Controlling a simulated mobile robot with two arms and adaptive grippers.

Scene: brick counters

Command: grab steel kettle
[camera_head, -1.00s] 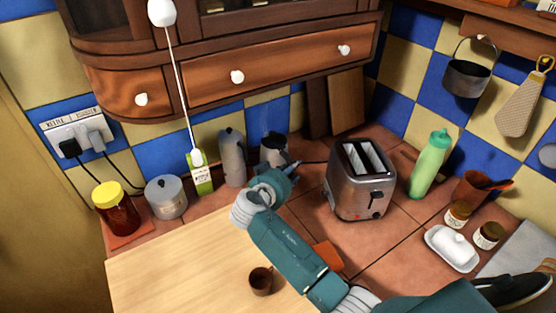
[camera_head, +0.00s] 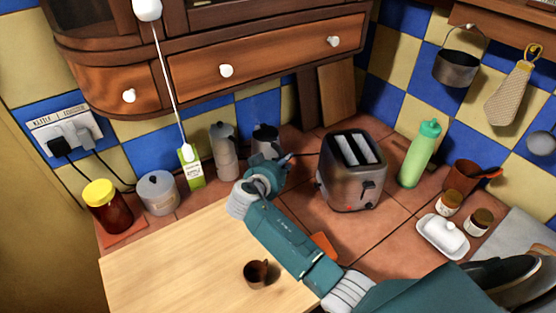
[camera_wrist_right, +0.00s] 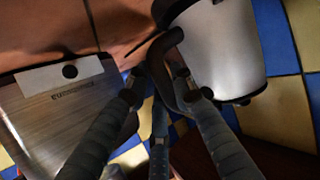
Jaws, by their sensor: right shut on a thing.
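The steel kettle (camera_head: 266,141) stands at the back of the tiled counter, left of the toaster. My right gripper (camera_head: 284,161) is just in front of it and hides its lower part. In the right wrist view, the kettle's pale metal body (camera_wrist_right: 228,48) fills the upper right, with its dark handle beside it. My right gripper (camera_wrist_right: 165,84) is shut on this dark handle. My left gripper is in neither view.
A chrome toaster (camera_head: 352,185) stands close on the right. A grey moka pot (camera_head: 224,152) and a green carton (camera_head: 191,168) are close on the left. A drawer cabinet (camera_head: 250,70) hangs above. A small brown cup (camera_head: 257,273) stands on the wooden board (camera_head: 180,262).

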